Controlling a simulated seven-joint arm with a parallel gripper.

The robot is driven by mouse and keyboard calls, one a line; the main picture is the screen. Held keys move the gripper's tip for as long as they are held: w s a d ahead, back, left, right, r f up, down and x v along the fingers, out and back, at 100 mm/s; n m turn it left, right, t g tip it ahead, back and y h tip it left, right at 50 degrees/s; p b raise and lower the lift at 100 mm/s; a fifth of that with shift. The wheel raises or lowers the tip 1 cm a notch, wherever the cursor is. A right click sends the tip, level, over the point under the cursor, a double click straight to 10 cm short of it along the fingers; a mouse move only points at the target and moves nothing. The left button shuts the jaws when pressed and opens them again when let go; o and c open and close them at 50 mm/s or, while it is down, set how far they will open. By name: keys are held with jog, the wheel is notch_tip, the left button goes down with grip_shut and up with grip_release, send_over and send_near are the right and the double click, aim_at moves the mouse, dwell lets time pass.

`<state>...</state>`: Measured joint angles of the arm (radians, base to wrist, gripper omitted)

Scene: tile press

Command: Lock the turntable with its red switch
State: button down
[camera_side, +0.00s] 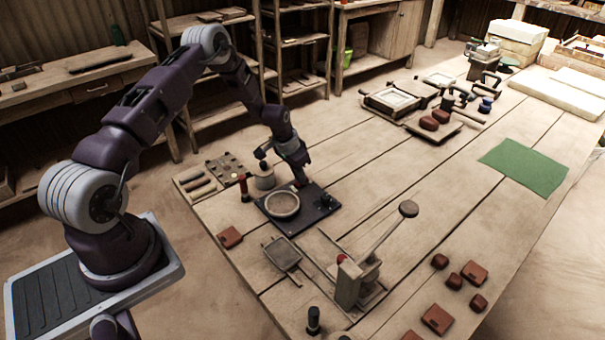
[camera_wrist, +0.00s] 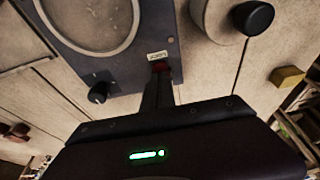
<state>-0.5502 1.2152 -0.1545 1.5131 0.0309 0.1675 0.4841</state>
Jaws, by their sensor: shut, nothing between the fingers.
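The turntable is a round pale disc (camera_side: 282,205) on a dark square base plate (camera_side: 318,212); part of its disc also shows in the wrist view (camera_wrist: 92,45). The red switch (camera_wrist: 161,66) is on the base plate beside a small white label (camera_wrist: 157,55) reading LOCK. My gripper (camera_side: 302,183) points down at the plate's far edge in the side view. In the wrist view my gripper (camera_wrist: 160,78) is shut and empty, with its fingertips at the switch and partly covering it. I cannot tell whether they touch it or which way it is set.
A dark knob (camera_wrist: 98,92) stands on the base plate. A pale jar with a dark knob (camera_side: 265,176) stands close behind the plate. A lever press (camera_side: 350,285) stands in front, its long handle rising to the right.

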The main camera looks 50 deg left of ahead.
jog(key=s+v, duration=0.1)
jog(key=v, duration=1.2)
jog(key=shift+s+r, duration=0.15)
jog(key=shift+s, duration=0.35)
jog(key=s+d+r+y, duration=0.1)
jog(key=s+d+r, duration=0.35)
jog(key=r, duration=0.45)
jog(key=s+d+r, duration=0.3)
jog(key=d+r, duration=0.3)
jog(key=r, duration=0.3)
jog(key=s+d+r, duration=0.2)
jog(key=s+d, duration=0.1)
jog(key=s, duration=0.4)
jog(key=s+d+r+t, duration=0.1)
jog(key=s+d+r, duration=0.1)
jog(key=s, duration=0.5)
jog(key=s+d+r+t+h, duration=0.1)
jog(key=s+d+r, duration=0.2)
jog(key=s+d, duration=0.2)
jog(key=shift+s, duration=1.1)
